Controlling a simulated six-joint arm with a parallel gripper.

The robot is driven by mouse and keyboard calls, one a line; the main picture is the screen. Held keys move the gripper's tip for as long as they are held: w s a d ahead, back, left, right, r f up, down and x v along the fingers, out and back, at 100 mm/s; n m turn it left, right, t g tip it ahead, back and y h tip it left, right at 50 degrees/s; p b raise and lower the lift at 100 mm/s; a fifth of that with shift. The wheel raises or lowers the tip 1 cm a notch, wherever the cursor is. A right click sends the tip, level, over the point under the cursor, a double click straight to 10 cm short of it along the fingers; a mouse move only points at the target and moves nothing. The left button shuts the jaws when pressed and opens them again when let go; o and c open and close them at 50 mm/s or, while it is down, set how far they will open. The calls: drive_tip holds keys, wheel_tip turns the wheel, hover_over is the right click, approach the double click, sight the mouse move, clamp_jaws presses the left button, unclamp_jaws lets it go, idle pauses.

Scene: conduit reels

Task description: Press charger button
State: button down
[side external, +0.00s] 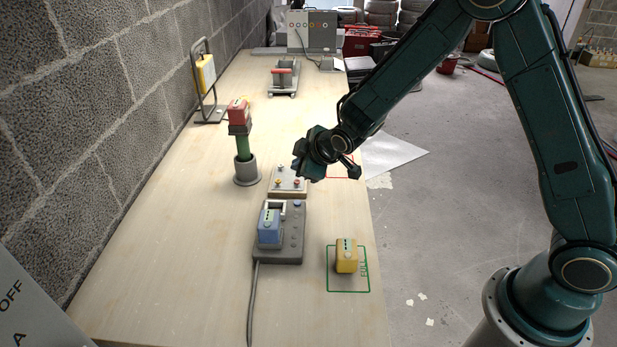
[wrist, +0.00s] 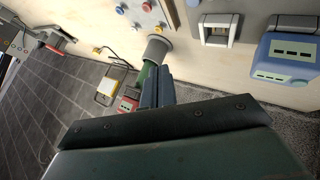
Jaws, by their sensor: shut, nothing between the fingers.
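The grey charger (side external: 291,247) lies on the bench with a blue battery (side external: 269,228) in its left bay. A white-framed bay shows beside the battery. A small blue button (side external: 297,203) sits at the charger's far right corner. The wrist view shows the charger (wrist: 257,22) at top right, with the blue battery (wrist: 285,57) and part of the blue button (wrist: 192,3). My gripper (side external: 301,171) is above the bench, near the coloured-button panel (side external: 288,187) behind the charger. In the wrist view my gripper (wrist: 157,85) has its fingers together, empty, apart from the charger.
A yellow battery (side external: 346,256) stands in a green "FULL" outline at front right. A green tool with a red battery (side external: 239,112) stands upright in a grey holder (side external: 246,170) to the left. A yellow lamp (side external: 206,74) stands near the block wall.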

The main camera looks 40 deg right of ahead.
hover_over(301, 206)
drive_tip(key=shift+f, duration=4.35)
drive_tip(key=shift+f, duration=0.85)
drive_tip(key=shift+r, duration=0.8)
drive_tip(key=shift+r, duration=0.15)
drive_tip(key=shift+r, duration=2.35)
drive_tip(key=shift+r, duration=0.15)
